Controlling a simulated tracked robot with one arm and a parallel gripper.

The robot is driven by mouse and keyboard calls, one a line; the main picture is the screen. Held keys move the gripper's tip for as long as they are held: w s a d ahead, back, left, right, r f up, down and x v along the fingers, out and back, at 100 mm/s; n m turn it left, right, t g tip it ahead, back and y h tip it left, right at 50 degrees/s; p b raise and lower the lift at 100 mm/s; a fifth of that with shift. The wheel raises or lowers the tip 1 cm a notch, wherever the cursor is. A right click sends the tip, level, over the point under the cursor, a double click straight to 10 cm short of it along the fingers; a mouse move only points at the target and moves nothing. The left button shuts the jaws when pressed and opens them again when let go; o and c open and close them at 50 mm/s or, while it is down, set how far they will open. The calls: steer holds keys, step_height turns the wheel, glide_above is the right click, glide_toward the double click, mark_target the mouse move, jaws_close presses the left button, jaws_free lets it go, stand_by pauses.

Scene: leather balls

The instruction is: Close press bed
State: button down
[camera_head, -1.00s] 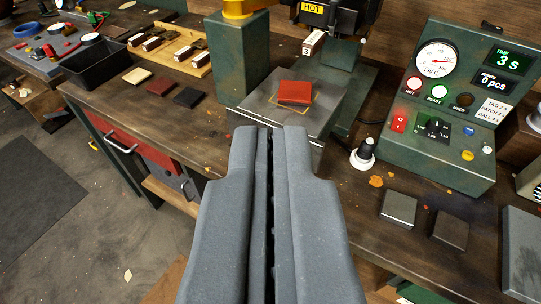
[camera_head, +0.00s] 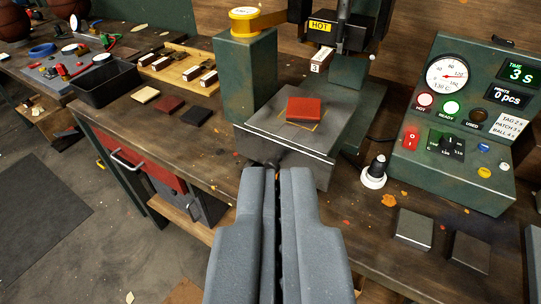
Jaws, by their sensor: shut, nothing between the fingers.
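The press bed (camera_head: 262,140) is a grey metal plate on the bench, in the middle of the view, sticking out in front of the green press frame (camera_head: 250,75). A red leather piece (camera_head: 303,109) lies on it over a yellow outlined square. The hot press head, with its "HOT" label (camera_head: 320,26) and a block marked 3 (camera_head: 320,60), is above and behind the plate. My gripper (camera_head: 278,172) is shut and empty. Its tips are at the bed's front edge, over a dark knob or handle that they partly hide; I cannot tell whether they touch it.
A green control box (camera_head: 465,120) with a dial and "3 s" display stands at right. Leather swatches (camera_head: 170,103), a black bin (camera_head: 105,82) and a wooden rack (camera_head: 178,65) are at left.

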steer(key=w+a+f+m+t+p, duration=0.1)
steer(key=w+a+f+m+p, duration=0.15)
steer(key=w+a+m, duration=0.35)
steer(key=w+a+f+m+t+y+p, duration=0.1)
steer(key=w+a+f+m+p, duration=0.2)
steer(key=w, duration=0.5)
steer(key=w+a+f+m+t+p, duration=0.1)
steer(key=w+a+f+m, duration=0.3)
steer(key=w, duration=0.3)
steer(key=m+g+h+p, duration=0.3)
steer(key=m+h+p, duration=0.2)
steer(key=m+h, duration=0.55)
glide_toward(265, 154)
steer(key=shift+m, duration=0.25)
steer(key=b+x, duration=0.3)
steer(key=x, duration=0.4)
